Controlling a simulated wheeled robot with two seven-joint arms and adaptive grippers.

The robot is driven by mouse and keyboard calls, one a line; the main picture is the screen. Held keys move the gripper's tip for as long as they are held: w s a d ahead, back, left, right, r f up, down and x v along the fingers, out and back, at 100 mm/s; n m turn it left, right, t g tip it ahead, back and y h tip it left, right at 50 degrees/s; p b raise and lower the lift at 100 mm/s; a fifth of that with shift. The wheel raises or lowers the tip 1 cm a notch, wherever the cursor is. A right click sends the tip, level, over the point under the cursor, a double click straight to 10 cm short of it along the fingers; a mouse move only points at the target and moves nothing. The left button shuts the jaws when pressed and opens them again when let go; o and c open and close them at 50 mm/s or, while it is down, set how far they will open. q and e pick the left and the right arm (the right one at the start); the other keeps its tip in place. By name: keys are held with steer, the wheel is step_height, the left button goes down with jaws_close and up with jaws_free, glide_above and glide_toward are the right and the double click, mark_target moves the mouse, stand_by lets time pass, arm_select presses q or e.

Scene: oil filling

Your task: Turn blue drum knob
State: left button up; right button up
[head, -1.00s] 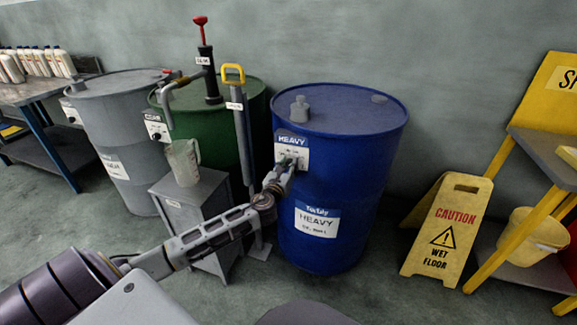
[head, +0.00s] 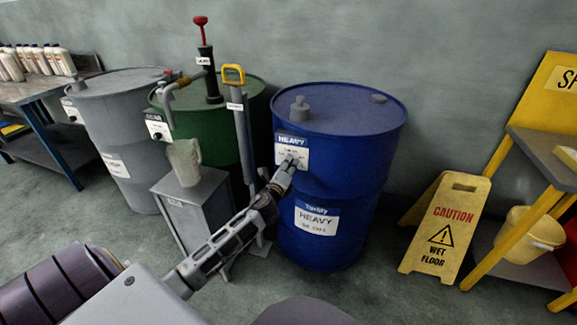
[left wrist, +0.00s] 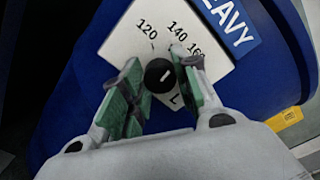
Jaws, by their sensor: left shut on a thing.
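The blue drum (head: 350,190) stands in the middle of the head view, with a white "HEAVY" dial panel (head: 292,145) high on its front. My left gripper (head: 289,164) reaches that panel from the lower left. In the left wrist view, the round black knob (left wrist: 159,76) with a white mark sits between the green-padded fingertips of my left gripper (left wrist: 157,88), which is shut on it. The white dial plate (left wrist: 150,30) shows the numbers 120, 140 and 160 and looks tilted there. The fingers hide part of the plate. My right gripper is not in view.
A green drum (head: 232,130) with a hand pump and a grey drum (head: 110,110) stand to the left. A jug (head: 185,162) is on a small grey cabinet (head: 195,205). A yellow wet floor sign (head: 442,230) stands to the right, beside a yellow-framed shelf with a bucket (head: 530,235).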

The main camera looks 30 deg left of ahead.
arm_select(q)
steer(key=shift+f+n+p, duration=0.1)
steer(key=shift+n+p, duration=1.6)
steer(key=shift+n, duration=3.9)
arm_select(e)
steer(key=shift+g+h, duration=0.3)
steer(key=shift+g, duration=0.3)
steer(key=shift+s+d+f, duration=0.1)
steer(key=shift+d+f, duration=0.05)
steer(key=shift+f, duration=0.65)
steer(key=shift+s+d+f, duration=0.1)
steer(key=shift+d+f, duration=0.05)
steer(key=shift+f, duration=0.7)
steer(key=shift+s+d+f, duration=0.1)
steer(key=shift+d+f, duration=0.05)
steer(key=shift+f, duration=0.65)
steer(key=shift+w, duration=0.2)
arm_select(q)
steer(key=o, duration=1)
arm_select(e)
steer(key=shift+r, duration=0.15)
arm_select(q)
steer(key=shift+o, duration=0.2)
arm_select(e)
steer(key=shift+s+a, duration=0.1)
arm_select(q)
steer(key=shift+s, duration=0.15)
steer(key=v, duration=1.1)
steer(key=shift+s, duration=0.35)
